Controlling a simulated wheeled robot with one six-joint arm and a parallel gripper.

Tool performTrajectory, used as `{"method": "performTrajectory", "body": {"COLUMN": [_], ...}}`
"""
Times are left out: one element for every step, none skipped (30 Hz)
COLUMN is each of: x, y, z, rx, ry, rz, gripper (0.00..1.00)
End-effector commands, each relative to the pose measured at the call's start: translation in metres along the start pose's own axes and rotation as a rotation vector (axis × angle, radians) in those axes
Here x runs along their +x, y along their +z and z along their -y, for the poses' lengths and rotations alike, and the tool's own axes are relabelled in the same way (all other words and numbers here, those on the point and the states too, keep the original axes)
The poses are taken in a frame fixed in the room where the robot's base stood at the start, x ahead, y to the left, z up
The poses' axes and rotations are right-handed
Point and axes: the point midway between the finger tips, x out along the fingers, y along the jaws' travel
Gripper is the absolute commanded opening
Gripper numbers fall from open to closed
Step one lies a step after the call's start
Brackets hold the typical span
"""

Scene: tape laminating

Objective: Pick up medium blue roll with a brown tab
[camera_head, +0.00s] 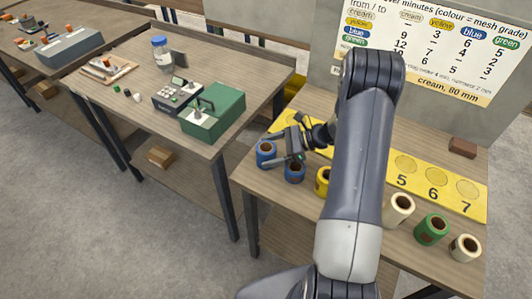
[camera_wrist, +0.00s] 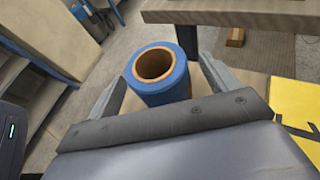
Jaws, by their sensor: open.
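A blue roll (camera_head: 265,156) with a brown core stands upright at the table's left end. My gripper (camera_head: 270,149) is open, with its fingers reaching left on either side of this roll. In the wrist view the blue roll (camera_wrist: 160,82) shows between the two spread fingers (camera_wrist: 162,75), and gaps show beside it. A second blue roll (camera_head: 294,174) stands just to the right and nearer the front, close to my near finger. I cannot make out a brown tab clearly on either blue roll.
A yellow roll (camera_head: 322,182), cream rolls (camera_head: 398,208) (camera_head: 465,248) and a green roll (camera_head: 432,229) line the front edge. A yellow numbered strip (camera_head: 470,203) lies behind them. A brown block (camera_head: 462,147) sits at the back right. A neighbouring table holds a green box (camera_head: 215,112).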

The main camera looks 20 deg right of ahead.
Motion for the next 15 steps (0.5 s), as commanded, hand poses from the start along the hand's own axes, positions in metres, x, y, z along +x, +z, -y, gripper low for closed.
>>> {"method": "performTrajectory", "body": {"x": [0.007, 0.010, 0.013, 0.015, 0.016, 0.017, 0.017, 0.017, 0.017, 0.017, 0.017, 0.017, 0.017, 0.017, 0.017], "y": [0.001, 0.001, 0.001, 0.001, 0.001, 0.000, 0.000, 0.000, 0.000, 0.000, 0.000, 0.000, 0.000, 0.000, 0.000], "z": [-0.001, -0.001, 0.000, 0.000, 0.000, 0.000, 0.000, 0.000, 0.000, 0.000, 0.000, 0.000, 0.000, 0.000, 0.000], "rx": [0.001, 0.001, 0.000, 0.000, 0.000, -0.001, -0.001, -0.001, -0.001, -0.001, -0.001, -0.001, -0.001, -0.001, -0.001], "ry": [0.003, 0.003, 0.001, 0.000, 0.000, -0.001, -0.001, -0.001, -0.001, -0.001, -0.001, -0.001, -0.001, -0.001, -0.001], "rz": [0.000, 0.000, 0.000, 0.000, 0.000, 0.000, 0.000, 0.000, 0.000, 0.000, 0.000, 0.000, 0.000, 0.000, 0.000], "gripper": [0.83, 0.83, 0.83, 0.83, 0.83, 0.83, 0.83, 0.83, 0.83, 0.83, 0.83, 0.82, 0.79, 0.77, 0.74]}}
